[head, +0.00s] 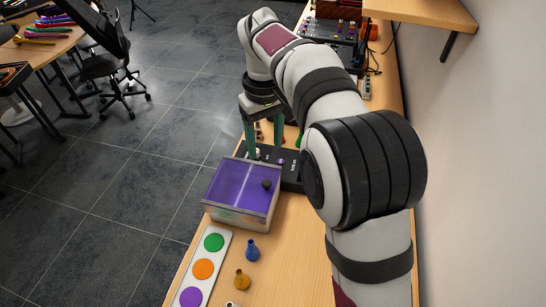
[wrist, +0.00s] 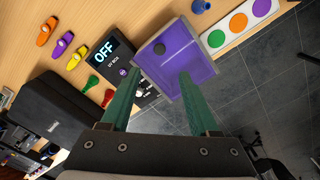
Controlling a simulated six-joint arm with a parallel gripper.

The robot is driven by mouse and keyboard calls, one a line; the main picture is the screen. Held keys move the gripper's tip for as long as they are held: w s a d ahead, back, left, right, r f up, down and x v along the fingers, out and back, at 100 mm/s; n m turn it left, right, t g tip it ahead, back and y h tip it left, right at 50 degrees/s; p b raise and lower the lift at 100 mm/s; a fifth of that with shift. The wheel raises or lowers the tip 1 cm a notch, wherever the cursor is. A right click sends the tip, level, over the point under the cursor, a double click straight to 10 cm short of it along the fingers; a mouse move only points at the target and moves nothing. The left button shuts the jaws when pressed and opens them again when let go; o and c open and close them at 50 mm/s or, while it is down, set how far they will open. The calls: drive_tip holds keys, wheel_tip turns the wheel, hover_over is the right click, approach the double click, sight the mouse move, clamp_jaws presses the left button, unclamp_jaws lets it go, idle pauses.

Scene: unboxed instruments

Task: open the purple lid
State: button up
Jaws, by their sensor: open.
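The purple lid (head: 236,183) lies flat on top of a box with pale walls (head: 238,217) and looks closed. A round black knob (head: 266,184) stands on the lid near its right edge. In the wrist view the purple lid (wrist: 187,52) is ahead of my fingers, with the black knob (wrist: 159,48) near one edge. My gripper (head: 264,155) is open and empty, pointing down behind the lid's far edge in the head view. In the wrist view my gripper (wrist: 157,76) has its green fingers spread apart, and one fingertip overlaps the lid in the picture.
A black control unit reading OFF (wrist: 110,52) stands beside the box. A white strip with green, orange and purple discs (head: 203,269), a blue piece (head: 252,250) and a yellow piece (head: 242,279) are in front. A black case (wrist: 50,118) is also close. Floor lies left of the bench.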

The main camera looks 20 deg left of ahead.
sight(266, 182)
wheel_tip(266, 182, down, 12)
drive_tip(key=shift+f, duration=0.25)
clamp_jaws()
idle(1.3)
